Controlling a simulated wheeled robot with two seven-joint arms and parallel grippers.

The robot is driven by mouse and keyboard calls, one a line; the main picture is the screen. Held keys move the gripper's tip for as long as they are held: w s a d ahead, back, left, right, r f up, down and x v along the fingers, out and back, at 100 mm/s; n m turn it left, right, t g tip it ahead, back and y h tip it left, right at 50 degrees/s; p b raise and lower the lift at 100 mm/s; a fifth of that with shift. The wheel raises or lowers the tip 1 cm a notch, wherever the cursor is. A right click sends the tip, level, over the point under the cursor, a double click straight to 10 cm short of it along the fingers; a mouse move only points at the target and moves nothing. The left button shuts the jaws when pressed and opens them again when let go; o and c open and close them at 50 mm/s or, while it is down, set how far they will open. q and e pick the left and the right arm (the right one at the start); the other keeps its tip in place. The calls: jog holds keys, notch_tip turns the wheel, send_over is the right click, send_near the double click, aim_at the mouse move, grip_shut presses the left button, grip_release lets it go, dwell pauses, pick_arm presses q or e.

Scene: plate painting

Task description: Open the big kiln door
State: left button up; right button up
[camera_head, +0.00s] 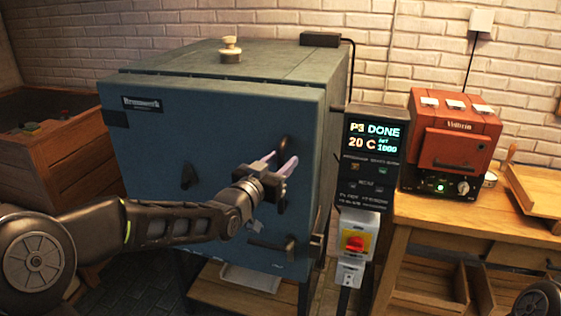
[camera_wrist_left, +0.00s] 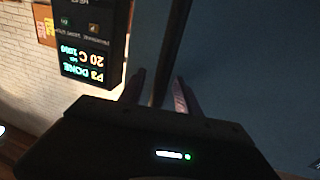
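The big kiln (camera_head: 335,120) is a blue-grey box with its wide door (camera_head: 150,150) facing me. The door looks closed or nearly so; I cannot tell whether there is a small gap. A dark bar handle (camera_head: 270,248) is low on the door's right side. My left gripper (camera_head: 279,163) is in front of the door's right part, above that bar, near a dark round spot. Its pale fingers are apart, also in the left wrist view (camera_wrist_left: 159,95). There a dark upright strip shows between them; I cannot tell whether they touch it. My right gripper is out of view.
A control box (camera_head: 372,160) reading "P3 DONE" and "20 C" stands close right of the kiln, above a red-yellow switch (camera_head: 355,243). A small red kiln (camera_head: 450,145) sits on a wooden bench (camera_head: 440,212). A wooden crate (camera_head: 65,150) is at the left.

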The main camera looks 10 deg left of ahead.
pick_arm(q)
grip_shut()
dwell(1.3)
